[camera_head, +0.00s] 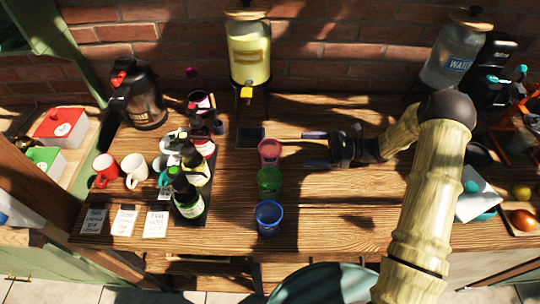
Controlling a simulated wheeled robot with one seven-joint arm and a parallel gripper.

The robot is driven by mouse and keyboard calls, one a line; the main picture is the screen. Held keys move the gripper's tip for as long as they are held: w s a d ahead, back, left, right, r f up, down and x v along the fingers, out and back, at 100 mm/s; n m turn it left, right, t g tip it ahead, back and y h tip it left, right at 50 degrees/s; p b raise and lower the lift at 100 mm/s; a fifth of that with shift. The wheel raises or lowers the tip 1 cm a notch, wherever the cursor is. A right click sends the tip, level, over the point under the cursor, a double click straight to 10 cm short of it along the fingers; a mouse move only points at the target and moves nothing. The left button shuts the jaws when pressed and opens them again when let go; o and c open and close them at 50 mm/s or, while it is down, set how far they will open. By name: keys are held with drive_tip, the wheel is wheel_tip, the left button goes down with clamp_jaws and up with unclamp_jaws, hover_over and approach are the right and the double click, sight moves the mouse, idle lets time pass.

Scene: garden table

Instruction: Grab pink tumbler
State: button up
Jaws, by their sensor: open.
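The pink tumbler (269,151) stands upright on the wooden table, at the back of a row of three tumblers. A green tumbler (269,181) stands just in front of it, and a blue tumbler (268,216) is nearest the table's front edge. My gripper (308,150) comes in from the right, with its two fingers spread apart and pointing left at the pink tumbler. The fingers look empty.
Bottles (187,197) and mugs (134,169) crowd the table left of the tumblers. A yellow drink dispenser (249,55) stands behind, near the brick wall. A water dispenser (455,52) is at the back right. The tabletop (330,215) right of the tumblers is mostly clear.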

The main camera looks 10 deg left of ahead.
drive_tip(key=p, duration=0.3)
approach(264, 151)
drive_tip(key=a+r, duration=0.1)
drive_tip(key=s+a, duration=0.1)
drive_tip(key=a, duration=0.1)
drive_tip(key=s+a+r, duration=0.1)
drive_tip(key=shift+s+a+r, duration=0.2)
drive_tip(key=shift+s+r, duration=0.05)
drive_tip(key=shift+r, duration=0.15)
drive_tip(key=shift+a, duration=0.1)
drive_tip(key=p+x, duration=0.1)
drive_tip(key=x, duration=0.1)
drive_tip(key=p+x, duration=0.1)
drive_tip(key=x, duration=0.1)
drive_tip(key=shift+s+f, duration=0.1)
drive_tip(key=shift+s, duration=0.3)
drive_tip(key=shift+a+f, duration=0.1)
drive_tip(key=shift+a, duration=0.3)
drive_tip(key=shift+c, duration=0.4)
drive_tip(key=c, duration=1)
